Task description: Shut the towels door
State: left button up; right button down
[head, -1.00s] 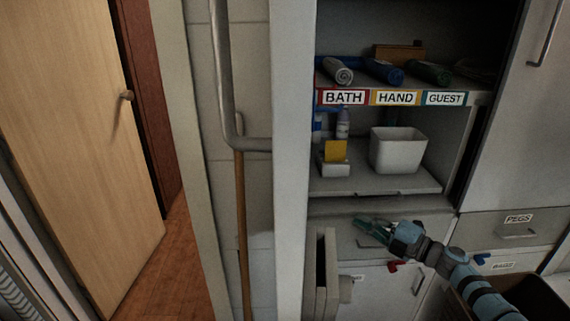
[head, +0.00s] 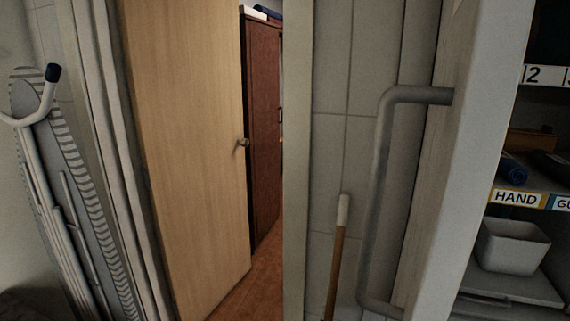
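The towels door (head: 462,190) stands open at the right of the head view, seen nearly edge-on. Its long grey bar handle (head: 382,200) is on the face turned to the left. To the right of the door is the open cupboard, with rolled towels such as a blue one (head: 513,170) on a shelf labelled HAND (head: 516,198). The door hides the left part of the shelves. Neither of my grippers is in view.
A white bin (head: 513,245) stands on the lower shelf. A wooden-handled pole (head: 340,245) leans by the tiled wall. A wooden room door (head: 190,150) stands ajar at the left, near an ironing board (head: 75,180).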

aim_at(482, 45)
jog(key=z, duration=2.05)
jog(key=k, duration=0.7)
jog(key=u, duration=0.9)
jog(key=i, duration=0.5)
jog(key=z, duration=0.1)
